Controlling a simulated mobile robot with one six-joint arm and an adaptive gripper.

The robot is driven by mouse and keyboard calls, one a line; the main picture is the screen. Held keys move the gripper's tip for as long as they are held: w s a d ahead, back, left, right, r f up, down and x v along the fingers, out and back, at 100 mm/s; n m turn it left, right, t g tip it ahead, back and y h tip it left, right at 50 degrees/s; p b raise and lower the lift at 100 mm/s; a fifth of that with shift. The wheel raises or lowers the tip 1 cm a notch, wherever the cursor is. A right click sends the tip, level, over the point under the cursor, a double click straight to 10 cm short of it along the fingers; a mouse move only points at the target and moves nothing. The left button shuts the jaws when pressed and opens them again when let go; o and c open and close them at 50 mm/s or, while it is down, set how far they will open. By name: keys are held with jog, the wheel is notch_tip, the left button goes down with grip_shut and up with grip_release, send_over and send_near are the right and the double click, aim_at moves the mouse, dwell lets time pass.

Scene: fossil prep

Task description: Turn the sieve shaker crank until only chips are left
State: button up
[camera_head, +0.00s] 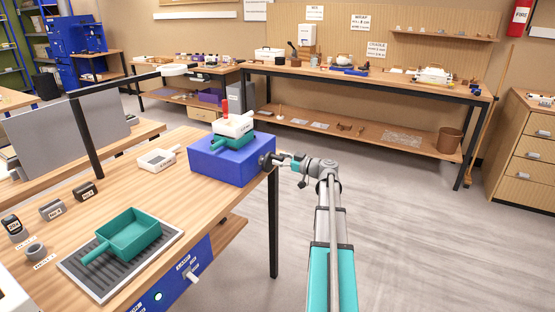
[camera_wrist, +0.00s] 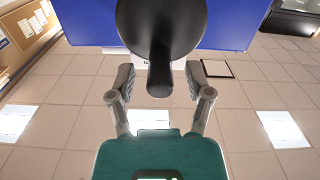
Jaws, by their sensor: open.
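The sieve shaker is a blue box (camera_head: 231,160) at the right end of the wooden workbench. A green pan (camera_head: 232,143) and a white sieve part (camera_head: 233,124) sit on top, with a red upright piece (camera_head: 225,106). Their contents are too small to tell. The dark round crank (camera_head: 266,162) is on the box's right side. In the wrist view the crank disc (camera_wrist: 160,22) has a black handle (camera_wrist: 160,78) sticking out towards me. My gripper (camera_head: 284,161) is open at the crank; its two fingers (camera_wrist: 160,84) stand on either side of the handle, with gaps showing.
A green scoop-like tray (camera_head: 130,236) lies on a ribbed grey mat (camera_head: 103,271) at the bench front. A white device with a display (camera_head: 157,159) and small labelled blocks (camera_head: 84,191) stand behind. The floor (camera_head: 420,240) to the right is clear.

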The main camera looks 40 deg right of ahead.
jog(key=shift+w+a, duration=0.25)
jog(key=shift+w, duration=0.3)
grip_shut()
